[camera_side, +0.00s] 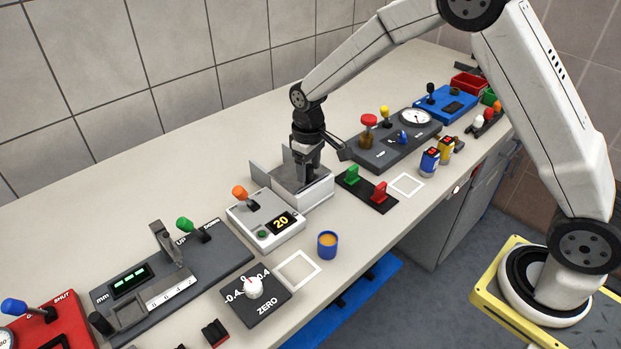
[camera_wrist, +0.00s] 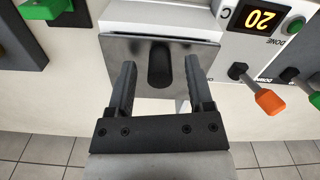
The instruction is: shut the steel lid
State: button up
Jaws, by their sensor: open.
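The steel lid (camera_wrist: 135,50) is a flat grey plate on a pale box (camera_side: 311,193), just behind the unit that reads 20. A dark upright knob (camera_wrist: 160,65) stands at the middle of the lid. My gripper (camera_side: 308,172) is over the box, pointing down. In the wrist view my gripper (camera_wrist: 158,82) is open, with one finger on each side of the knob and a gap on both sides. The side view does not show clearly how far the lid covers the box, as my gripper hides part of it.
The white unit with display 20 (camera_side: 266,223) and its orange lever (camera_side: 240,191) stand close to the box. A dark plate with green and red levers (camera_side: 367,189) lies on its right. Clear bench lies behind.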

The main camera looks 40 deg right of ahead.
jog(key=shift+f, duration=0.2)
grip_shut()
dwell(1.4)
